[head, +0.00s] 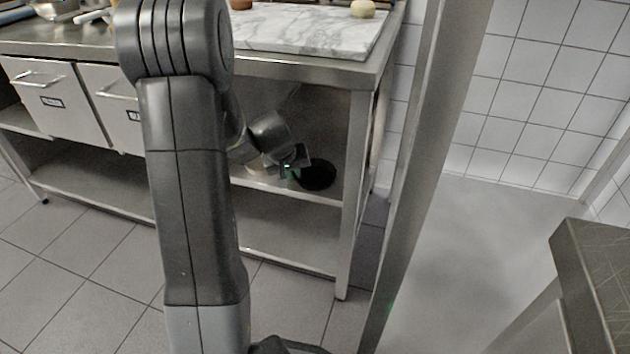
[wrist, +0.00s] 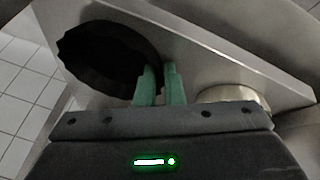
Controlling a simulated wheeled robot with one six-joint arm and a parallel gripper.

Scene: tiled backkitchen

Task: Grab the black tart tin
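The black tart tin (head: 318,176) is a dark round dish with a fluted edge on the middle shelf under the worktop. In the wrist view the tin (wrist: 100,58) fills the upper left. My gripper (head: 290,170) reaches in under the worktop at the tin's left side. In the wrist view the green fingers of my gripper (wrist: 160,78) are close together, with the tin's near rim in the narrow gap between them. The fingers look shut on that rim. Their tips partly cover the rim, and I cannot tell whether the tin is clear of the shelf.
A pale round metal tin (wrist: 233,97) stands close to the right of the fingers. The steel shelf (head: 270,182) lies beneath the marble-topped worktop (head: 300,35). A table leg (head: 352,190) and a steel post (head: 425,150) stand to the right.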

